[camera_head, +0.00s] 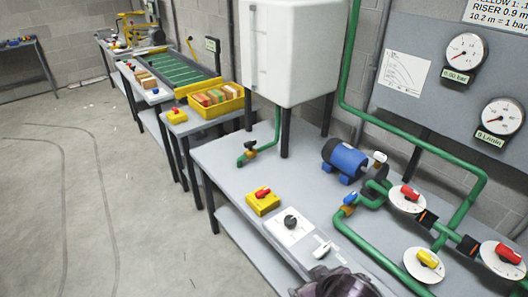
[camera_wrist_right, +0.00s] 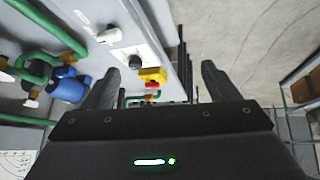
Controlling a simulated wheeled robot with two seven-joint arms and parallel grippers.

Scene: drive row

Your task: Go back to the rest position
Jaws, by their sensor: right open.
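My right gripper (camera_wrist_right: 160,69) shows in the right wrist view with its two dark fingers spread wide apart. Nothing is held between them. Past the fingers, apart from them, are the bench edge and a yellow switch box (camera_wrist_right: 153,76) with a red knob. In the head view, a dark rounded shape at the bottom edge looks like part of my right arm, in front of the bench; its fingers cannot be made out there. My left gripper is in neither view.
The grey bench (camera_head: 222,152) carries green pipes, a blue pump (camera_head: 345,160), red and yellow valves, a yellow switch box (camera_head: 262,201) and a black knob (camera_head: 290,221). A white tank (camera_head: 295,50) stands behind. A yellow crate (camera_head: 208,110) sits farther along. Open floor (camera_head: 80,200) lies left.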

